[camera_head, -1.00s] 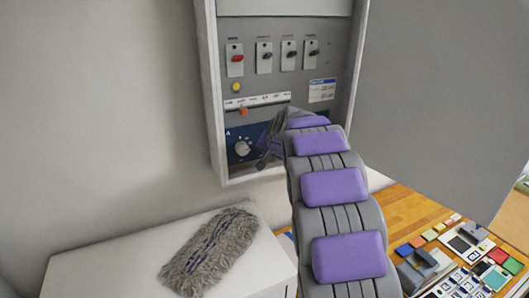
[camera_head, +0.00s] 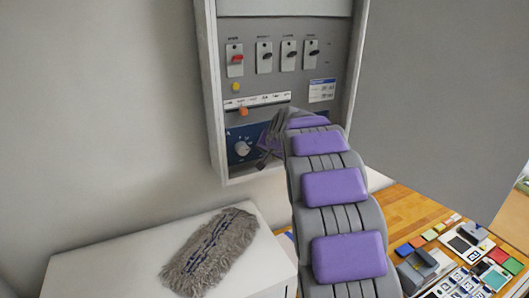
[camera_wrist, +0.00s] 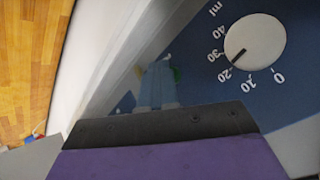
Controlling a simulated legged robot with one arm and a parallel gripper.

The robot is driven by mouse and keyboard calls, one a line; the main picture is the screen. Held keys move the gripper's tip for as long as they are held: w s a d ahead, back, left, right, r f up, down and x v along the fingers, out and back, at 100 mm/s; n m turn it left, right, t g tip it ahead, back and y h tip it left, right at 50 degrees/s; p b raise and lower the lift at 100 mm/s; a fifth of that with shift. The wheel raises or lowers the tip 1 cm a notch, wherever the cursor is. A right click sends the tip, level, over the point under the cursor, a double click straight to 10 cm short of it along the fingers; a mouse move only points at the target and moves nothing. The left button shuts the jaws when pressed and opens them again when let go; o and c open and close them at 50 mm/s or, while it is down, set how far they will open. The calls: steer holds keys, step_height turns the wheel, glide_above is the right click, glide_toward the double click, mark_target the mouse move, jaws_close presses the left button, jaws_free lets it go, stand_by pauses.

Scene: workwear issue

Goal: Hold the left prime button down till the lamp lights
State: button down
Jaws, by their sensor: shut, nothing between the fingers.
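An open wall cabinet (camera_head: 214,95) holds a grey control panel with a blue section (camera_head: 236,133) low down. A white dial (camera_head: 242,148) sits on the blue section. In the wrist view this dial (camera_wrist: 255,42) has a scale in ml, and its pointer is near 20. My gripper (camera_head: 268,155) is shut and empty, just right of the dial at the blue section. The arm and gripper cover the right part of that section. I cannot pick out a left prime button or its lamp. Pale shapes with green and yellow patches on the blue surface are unclear.
Above are a red switch (camera_head: 236,58), several dark switches, a yellow round part (camera_head: 236,87) and an orange slider (camera_head: 243,111). A grey mop pad (camera_head: 210,250) lies on a white box (camera_head: 90,270). Small items crowd the wooden table (camera_head: 405,205) at right.

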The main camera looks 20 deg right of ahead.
steer(key=shift+s, duration=0.2)
steer(key=shift+s+b, duration=0.5)
steer(key=shift+s, duration=0.15)
steer(key=s+b, duration=0.2)
steer(key=s, duration=0.3)
steer(key=shift+d, duration=0.1)
stand_by(0.4)
